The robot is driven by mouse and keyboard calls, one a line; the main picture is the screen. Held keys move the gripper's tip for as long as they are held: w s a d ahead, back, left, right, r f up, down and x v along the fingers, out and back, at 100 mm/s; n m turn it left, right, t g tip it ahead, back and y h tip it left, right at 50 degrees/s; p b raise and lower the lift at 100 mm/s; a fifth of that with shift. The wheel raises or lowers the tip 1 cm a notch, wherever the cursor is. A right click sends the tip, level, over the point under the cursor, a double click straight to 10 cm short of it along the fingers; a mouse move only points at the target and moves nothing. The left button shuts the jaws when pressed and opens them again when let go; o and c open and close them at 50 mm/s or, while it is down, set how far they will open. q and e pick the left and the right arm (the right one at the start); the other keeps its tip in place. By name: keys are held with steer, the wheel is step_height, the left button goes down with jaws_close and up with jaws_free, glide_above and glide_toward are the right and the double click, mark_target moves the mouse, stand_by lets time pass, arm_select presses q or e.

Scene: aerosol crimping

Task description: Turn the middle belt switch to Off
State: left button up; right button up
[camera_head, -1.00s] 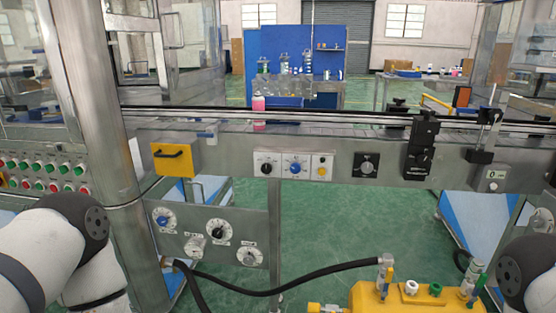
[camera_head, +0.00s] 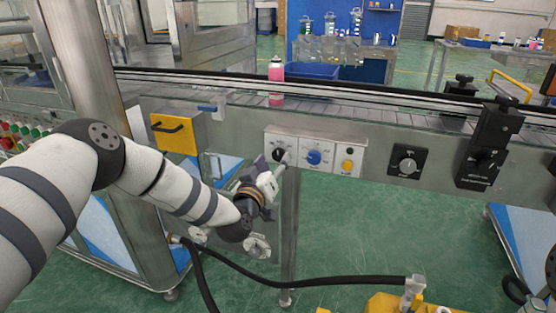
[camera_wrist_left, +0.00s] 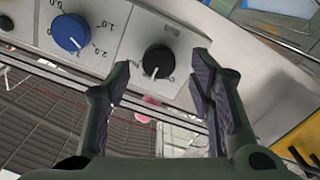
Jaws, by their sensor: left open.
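A black rotary knob (camera_head: 280,156) sits on a white plate on the conveyor's front rail. It also shows in the left wrist view (camera_wrist_left: 158,60), with a white mark near its lower edge; its labels are too small to read surely. A blue dial (camera_head: 314,158) is just right of it in the head view, and left of it in the wrist view (camera_wrist_left: 70,32). My left gripper (camera_wrist_left: 155,88) is open and empty, its two fingers reaching toward the black knob with one on each side in the picture. Whether they touch it I cannot tell. My right gripper is out of view.
A yellow button (camera_head: 347,165) is right of the blue dial. A black switch plate (camera_head: 407,164) and a black bracket (camera_head: 489,145) are further right. A yellow handled box (camera_head: 176,133) is to the left. A pink bottle (camera_head: 276,70) stands on the belt. A black hose (camera_head: 300,286) runs below.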

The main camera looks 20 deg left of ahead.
mark_target(279, 154)
arm_select(q)
steer(key=shift+w+f, duration=0.1)
steer(key=shift+w, duration=0.85)
steer(key=shift+w+r, duration=0.15)
steer(key=shift+r, duration=0.05)
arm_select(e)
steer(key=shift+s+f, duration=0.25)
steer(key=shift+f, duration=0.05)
arm_select(q)
steer(key=c, duration=1.2)
steer(key=shift+o, duration=0.2)
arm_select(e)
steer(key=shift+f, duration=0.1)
arm_select(q)
steer(key=n, duration=0.3)
steer(key=n+b, duration=0.1)
steer(key=n, duration=0.1)
steer(key=shift+f+n, duration=0.2)
steer(key=shift+n, duration=0.2)
steer(key=shift+n+b, duration=0.65)
steer(key=shift+n, duration=1.25)
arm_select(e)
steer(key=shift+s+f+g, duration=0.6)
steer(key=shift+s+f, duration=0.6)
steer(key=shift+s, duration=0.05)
arm_select(q)
steer(key=shift+r+n, duration=0.1)
steer(key=shift+n, duration=0.2)
